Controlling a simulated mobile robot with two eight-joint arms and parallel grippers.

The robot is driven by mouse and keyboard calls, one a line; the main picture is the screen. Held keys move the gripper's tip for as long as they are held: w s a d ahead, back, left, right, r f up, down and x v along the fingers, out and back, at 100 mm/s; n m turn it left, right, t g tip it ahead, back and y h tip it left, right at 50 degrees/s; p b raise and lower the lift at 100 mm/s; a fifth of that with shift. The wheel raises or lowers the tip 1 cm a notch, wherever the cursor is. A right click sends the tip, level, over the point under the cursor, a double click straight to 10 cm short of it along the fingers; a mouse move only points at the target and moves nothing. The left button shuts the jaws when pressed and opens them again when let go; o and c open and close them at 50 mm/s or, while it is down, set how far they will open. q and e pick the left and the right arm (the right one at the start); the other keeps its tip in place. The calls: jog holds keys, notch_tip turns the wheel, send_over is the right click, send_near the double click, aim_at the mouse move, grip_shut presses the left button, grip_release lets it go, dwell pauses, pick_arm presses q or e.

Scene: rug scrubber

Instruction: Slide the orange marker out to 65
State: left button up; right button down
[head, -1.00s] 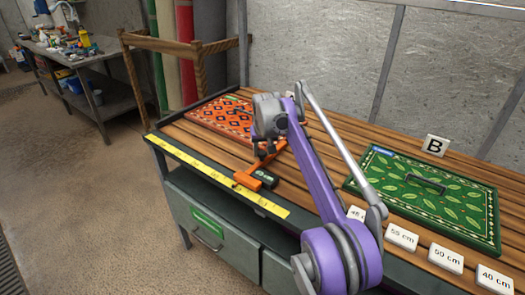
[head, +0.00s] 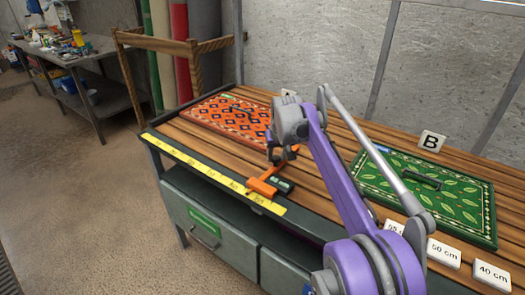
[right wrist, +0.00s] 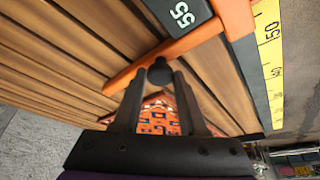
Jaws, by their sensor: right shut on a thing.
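The orange marker (head: 262,187) lies across the yellow ruler strip (head: 200,168) on the table's front edge. Its orange bar runs back over the wooden slats. A dark readout block (head: 284,186) sits on its right side; in the right wrist view the block (right wrist: 181,16) reads 55. My right gripper (head: 275,156) is at the back part of the marker. In the right wrist view the fingers of the gripper (right wrist: 160,78) are closed around a dark round knob (right wrist: 160,72) on the orange bar (right wrist: 195,42). My left gripper is not in view.
An orange patterned rug (head: 225,117) lies at the table's left, a green leaf rug (head: 462,206) with a handle at the right. A "B" card (head: 431,141) stands behind it. Cards marked 50 cm (head: 443,253) and 40 cm (head: 493,274) line the front right.

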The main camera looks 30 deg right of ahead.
jog(key=s+d, duration=0.1)
jog(key=s, duration=0.1)
jog(key=s+d, duration=0.1)
jog(key=s, duration=0.2)
jog(key=s+d+p, duration=0.1)
jog(key=s, duration=0.1)
jog(key=shift+s+d+r, duration=0.1)
jog(key=shift+s, duration=0.1)
jog(key=shift+c, duration=2.3)
grip_release()
jog(key=p+v, duration=0.2)
jog(key=v, duration=0.8)
jog(key=shift+s+r, duration=0.2)
jog(key=shift+r, duration=0.1)
jog(key=shift+a, duration=0.2)
